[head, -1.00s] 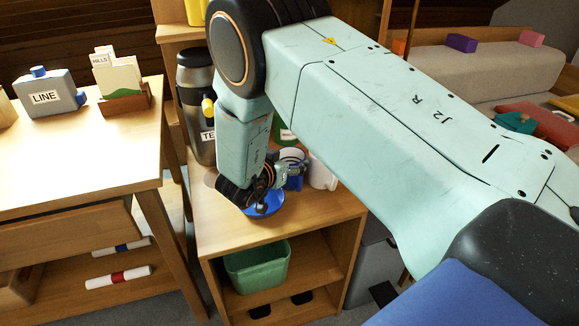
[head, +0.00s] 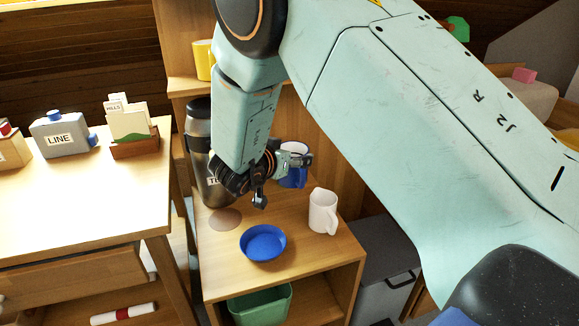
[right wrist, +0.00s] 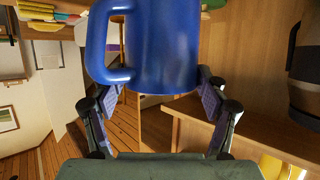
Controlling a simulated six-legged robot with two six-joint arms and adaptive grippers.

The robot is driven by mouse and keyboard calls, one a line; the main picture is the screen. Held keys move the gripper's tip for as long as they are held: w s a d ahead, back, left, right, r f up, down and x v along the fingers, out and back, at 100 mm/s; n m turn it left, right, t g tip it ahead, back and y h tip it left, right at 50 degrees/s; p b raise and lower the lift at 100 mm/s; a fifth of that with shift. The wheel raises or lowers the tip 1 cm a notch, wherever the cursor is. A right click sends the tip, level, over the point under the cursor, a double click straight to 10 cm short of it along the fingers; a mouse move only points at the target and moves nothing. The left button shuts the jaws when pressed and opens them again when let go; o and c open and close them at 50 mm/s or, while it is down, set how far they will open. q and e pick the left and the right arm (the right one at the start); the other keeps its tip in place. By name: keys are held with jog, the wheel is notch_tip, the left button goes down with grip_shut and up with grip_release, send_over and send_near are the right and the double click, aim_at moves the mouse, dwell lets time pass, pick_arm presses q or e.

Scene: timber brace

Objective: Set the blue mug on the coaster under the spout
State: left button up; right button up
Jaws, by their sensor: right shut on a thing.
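The blue mug (head: 293,178) is behind my right gripper (head: 283,163) in the head view, partly covered by it. In the right wrist view the mug (right wrist: 165,45) is large, with its handle at left, between the two fingers of my right gripper (right wrist: 163,92), which is shut on it. Whether its base touches the wooden top is unclear. The round brown coaster (head: 225,220) lies bare on the stand, left of and nearer than the mug. The dark and steel urn (head: 198,125) stands behind the coaster; its spout is hidden by my arm. My left gripper is not in view.
A blue bowl (head: 263,243) sits in front of the gripper, right of the coaster. A white jug (head: 323,212) stands right of the mug. A green bin (head: 262,305) is on the shelf below. A side table (head: 85,205) stands at left.

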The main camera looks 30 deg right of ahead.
jog(key=shift+r, duration=0.95)
